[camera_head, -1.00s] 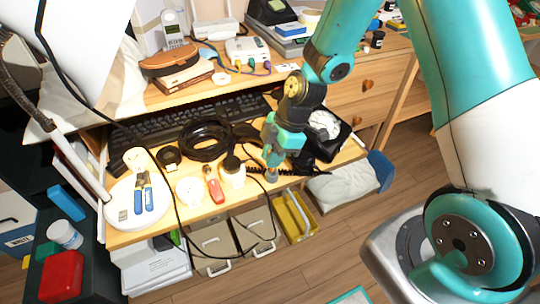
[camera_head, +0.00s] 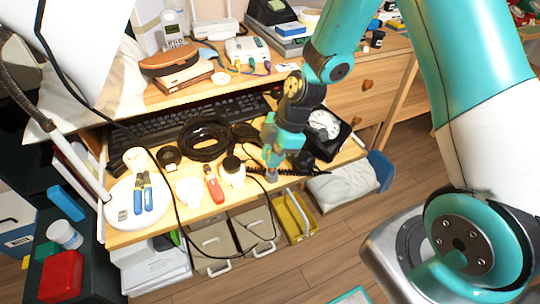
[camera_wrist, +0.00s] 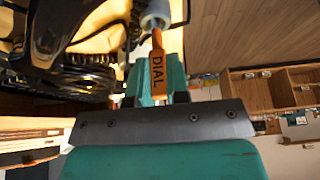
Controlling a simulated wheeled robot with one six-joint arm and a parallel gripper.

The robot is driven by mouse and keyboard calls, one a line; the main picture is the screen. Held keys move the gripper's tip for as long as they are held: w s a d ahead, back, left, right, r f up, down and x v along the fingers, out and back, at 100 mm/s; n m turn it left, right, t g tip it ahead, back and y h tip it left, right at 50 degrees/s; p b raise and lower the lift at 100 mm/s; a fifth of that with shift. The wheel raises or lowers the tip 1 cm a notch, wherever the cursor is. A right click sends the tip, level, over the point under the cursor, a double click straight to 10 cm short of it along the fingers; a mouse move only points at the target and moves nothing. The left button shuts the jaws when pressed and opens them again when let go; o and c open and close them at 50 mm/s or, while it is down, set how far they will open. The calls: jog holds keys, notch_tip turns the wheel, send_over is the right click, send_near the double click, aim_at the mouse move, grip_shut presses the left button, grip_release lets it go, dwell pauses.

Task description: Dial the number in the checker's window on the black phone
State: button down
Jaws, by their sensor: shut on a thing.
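The black phone (camera_head: 333,146) stands at the right end of the desk, its pale round dial (camera_head: 323,124) facing up. My gripper (camera_head: 272,163) is just left of the phone, above the desk's front part. In the wrist view my gripper (camera_wrist: 155,92) is shut on an orange dialling stick (camera_wrist: 157,72) marked "DIAL", with a pale blue-grey rounded tip. Dark parts of the phone (camera_wrist: 75,50) fill the upper left of the wrist view. The tip looks apart from the dial, though I cannot be sure. I cannot make out any number in a checker's window.
A coiled black cable (camera_head: 204,138), a red-handled tool (camera_head: 214,187) and a white jar (camera_head: 232,172) sit left of my gripper. A keyboard (camera_head: 170,128) lies behind them. A black cord hangs over the desk's front edge. A shelf of devices (camera_head: 245,50) stands behind.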

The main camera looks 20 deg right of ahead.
jog(key=shift+f+b, duration=0.95)
jog(key=shift+f, duration=0.35)
jog(key=c, duration=1)
grip_release()
jog(key=shift+r, duration=0.1)
jog(key=p+v, duration=0.2)
jog(key=v, duration=1.5)
jog(key=shift+d+r+p, duration=0.15)
jog(key=shift+r+p, duration=0.05)
jog(key=shift+p, duration=0.1)
jog(key=s+a+r+m, duration=0.4)
jog(key=s+a+m, duration=0.15)
jog(key=s, duration=0.35)
jog(key=s+a+r+m, duration=0.5)
jog(key=s+a, duration=0.2)
jog(key=s, duration=0.2)
jog(key=shift+m, duration=0.25)
jog(key=r+p, duration=1.3)
jog(key=shift+s+d, duration=0.25)
